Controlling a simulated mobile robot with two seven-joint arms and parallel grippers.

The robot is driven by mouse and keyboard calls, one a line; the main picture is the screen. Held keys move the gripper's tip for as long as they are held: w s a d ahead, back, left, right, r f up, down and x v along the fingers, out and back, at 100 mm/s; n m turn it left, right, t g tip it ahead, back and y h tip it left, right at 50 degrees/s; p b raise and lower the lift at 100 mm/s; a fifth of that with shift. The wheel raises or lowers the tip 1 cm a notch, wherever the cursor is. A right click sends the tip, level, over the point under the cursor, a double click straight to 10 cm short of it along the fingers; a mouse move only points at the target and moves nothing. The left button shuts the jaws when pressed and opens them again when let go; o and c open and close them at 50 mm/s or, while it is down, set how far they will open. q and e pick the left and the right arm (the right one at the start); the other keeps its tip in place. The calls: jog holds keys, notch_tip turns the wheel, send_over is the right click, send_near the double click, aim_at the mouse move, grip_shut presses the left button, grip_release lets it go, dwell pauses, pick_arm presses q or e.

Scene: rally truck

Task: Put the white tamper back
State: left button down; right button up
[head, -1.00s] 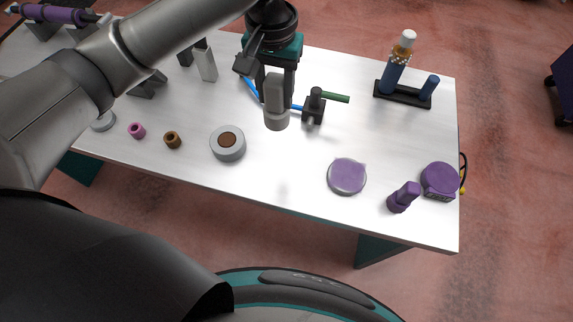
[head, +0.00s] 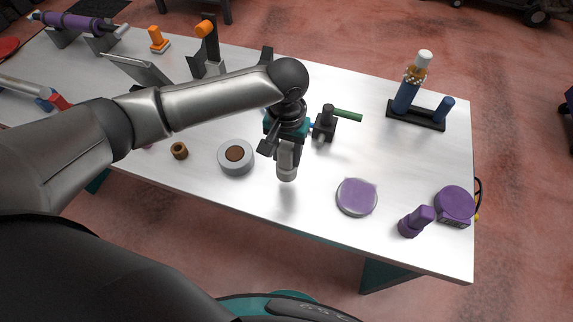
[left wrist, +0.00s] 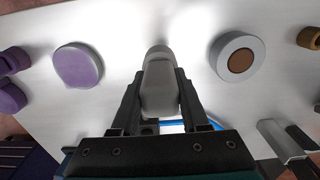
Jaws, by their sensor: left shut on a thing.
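My left gripper (head: 287,150) is shut on the white tamper (head: 287,172), a pale grey-white piece with a flat-sided upper part and a round lower end. The tamper points down and seems held above the white table, with a faint shadow below it. In the left wrist view the tamper (left wrist: 159,85) sits between the two dark fingers (left wrist: 158,100). A grey ring with a brown centre (head: 236,157) is left of it in the head view, and a round purple-topped disc (head: 357,197) is right of it. My right gripper is not in view.
A blue bottle stand (head: 415,115) is at the back right.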

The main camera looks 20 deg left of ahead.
aim_at(286, 166)
pick_arm(q)
jog(key=shift+f+p, duration=0.3)
jog(key=shift+f, duration=1.85)
jog(key=shift+f, duration=0.3)
jog(key=shift+c, duration=2)
grip_release()
